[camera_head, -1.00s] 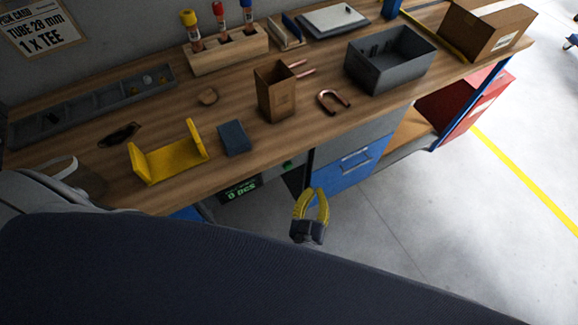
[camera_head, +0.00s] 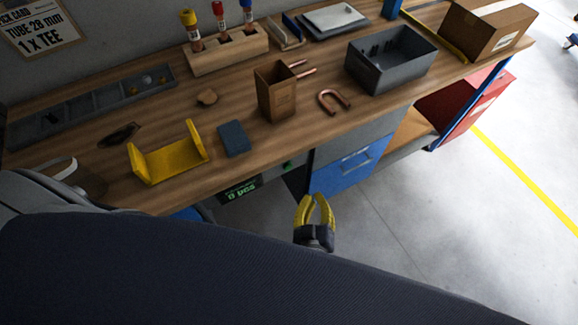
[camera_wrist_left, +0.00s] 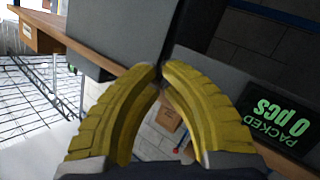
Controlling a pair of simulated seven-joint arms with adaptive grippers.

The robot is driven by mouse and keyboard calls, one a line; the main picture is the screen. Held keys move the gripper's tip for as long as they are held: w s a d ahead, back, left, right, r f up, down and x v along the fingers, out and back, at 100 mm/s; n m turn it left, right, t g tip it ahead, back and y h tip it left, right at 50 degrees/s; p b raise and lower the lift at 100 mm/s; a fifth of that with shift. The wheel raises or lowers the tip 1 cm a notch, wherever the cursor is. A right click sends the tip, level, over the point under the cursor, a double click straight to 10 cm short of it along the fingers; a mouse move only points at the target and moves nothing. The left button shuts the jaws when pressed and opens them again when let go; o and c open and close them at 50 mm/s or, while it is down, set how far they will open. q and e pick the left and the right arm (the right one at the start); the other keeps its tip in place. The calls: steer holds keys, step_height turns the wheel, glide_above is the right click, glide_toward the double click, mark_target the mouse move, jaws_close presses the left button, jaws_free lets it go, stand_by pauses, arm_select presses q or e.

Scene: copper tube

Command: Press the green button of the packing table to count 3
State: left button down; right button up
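The green button (camera_head: 288,164) is a small green spot on the front of the packing table (camera_head: 113,195), below the worktop edge. Beside it a dark display (camera_head: 240,189) reads 0 pcs in green; it also shows in the left wrist view (camera_wrist_left: 278,121). My left gripper (camera_head: 315,198) has yellow curved fingers. It is in front of the table, right of and below the button in the head view, apart from it. In the left wrist view its fingertips (camera_wrist_left: 163,66) nearly meet with nothing between them. I cannot make out the button there. My right gripper is not in view.
A blue drawer unit (camera_head: 345,172) stands under the worktop right of the button. On top are a yellow cradle (camera_head: 172,162), a dark blue block (camera_head: 234,138), a brown bin (camera_head: 277,97), a copper U-bend (camera_head: 334,101) and a grey crate (camera_head: 388,65). Open floor lies to the right.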

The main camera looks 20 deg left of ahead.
arm_select(q)
steer(key=shift+s+d, duration=0.35)
steer(key=w+a, duration=0.6)
steer(key=shift+a, duration=0.25)
steer(key=shift+w+a, duration=0.75)
steer(key=shift+w, duration=0.05)
stand_by(2.8)
steer(key=shift+s+d, duration=0.7)
steer(key=shift+s+d, duration=0.1)
steer(key=shift+s+d, duration=1.65)
steer(key=shift+d, duration=0.05)
stand_by(0.7)
